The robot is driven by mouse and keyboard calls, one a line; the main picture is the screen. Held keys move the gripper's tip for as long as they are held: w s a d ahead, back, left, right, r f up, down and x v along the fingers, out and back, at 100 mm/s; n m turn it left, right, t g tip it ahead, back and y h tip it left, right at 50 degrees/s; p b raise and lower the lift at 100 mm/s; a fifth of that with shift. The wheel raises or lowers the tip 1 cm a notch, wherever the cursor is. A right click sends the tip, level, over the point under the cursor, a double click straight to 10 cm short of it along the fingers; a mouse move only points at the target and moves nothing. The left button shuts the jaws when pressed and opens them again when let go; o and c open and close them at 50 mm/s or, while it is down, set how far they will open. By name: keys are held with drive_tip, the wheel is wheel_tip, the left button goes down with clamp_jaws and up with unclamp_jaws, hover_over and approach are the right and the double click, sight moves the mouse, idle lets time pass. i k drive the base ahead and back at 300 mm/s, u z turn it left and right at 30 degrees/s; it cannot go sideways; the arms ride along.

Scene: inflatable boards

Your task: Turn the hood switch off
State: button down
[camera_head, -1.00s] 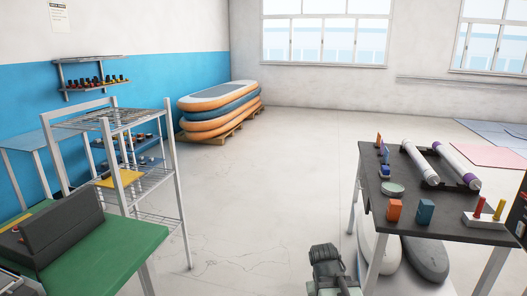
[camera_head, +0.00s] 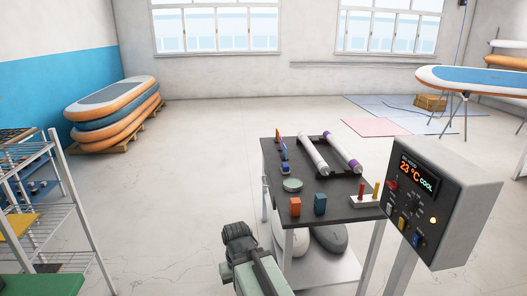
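A grey control box (camera_head: 452,200) on a post stands at the right. No gripper fingers can be made out.
A dark-topped table (camera_head: 335,208) holding rolls, small blocks and a round tin stands between my arm and the box. Stacked boards (camera_head: 115,110) lie behind. Open floor lies mid-left.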

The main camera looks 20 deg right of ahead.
sight(393, 186)
drive_tip(key=u, duration=1)
drive_tip(key=i, duration=0.35)
drive_tip(key=z, duration=0.4)
